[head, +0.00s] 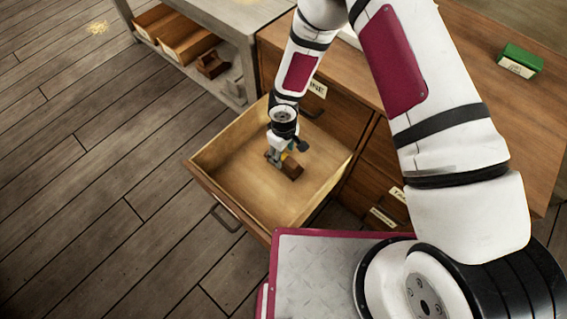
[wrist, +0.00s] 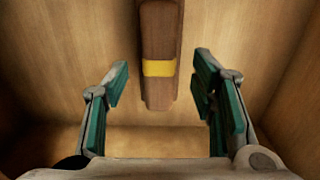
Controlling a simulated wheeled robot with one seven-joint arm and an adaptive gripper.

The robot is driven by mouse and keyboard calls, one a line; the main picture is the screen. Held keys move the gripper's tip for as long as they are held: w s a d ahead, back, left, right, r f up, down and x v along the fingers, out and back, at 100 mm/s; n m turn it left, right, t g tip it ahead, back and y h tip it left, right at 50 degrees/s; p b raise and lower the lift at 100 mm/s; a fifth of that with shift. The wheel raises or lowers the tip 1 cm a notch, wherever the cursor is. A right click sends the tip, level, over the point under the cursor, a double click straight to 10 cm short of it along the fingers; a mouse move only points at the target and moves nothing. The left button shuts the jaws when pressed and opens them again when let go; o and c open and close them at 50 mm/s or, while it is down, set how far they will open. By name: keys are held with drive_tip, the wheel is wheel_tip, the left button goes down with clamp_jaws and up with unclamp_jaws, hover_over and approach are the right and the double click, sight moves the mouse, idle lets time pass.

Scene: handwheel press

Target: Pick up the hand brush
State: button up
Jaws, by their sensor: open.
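The hand brush is a brown wooden piece with a yellow band (wrist: 160,40); in the head view it (head: 292,169) lies on the floor of the open drawer (head: 225,142). My gripper (wrist: 160,95) is open, with its teal-padded fingers spread to either side of the brush's near end in the wrist view. The brush lies between the finger lines and reaches past the top edge of that view. In the head view my gripper (head: 279,158) is down inside the drawer over the brush and hides part of it.
The wooden cabinet (head: 460,60) carries a green box (head: 521,60) on top. A grey shelf unit (head: 225,30) with wooden boxes stands at the back left.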

sight(283, 156)
wheel_tip(283, 156, down, 3)
drive_tip(key=shift+f+b, duration=0.2)
drive_tip(key=shift+b, duration=0.4)
clamp_jaws()
drive_tip(key=shift+r, duration=0.1)
wheel_tip(283, 156, up, 10)
drive_tip(key=p, duration=0.4)
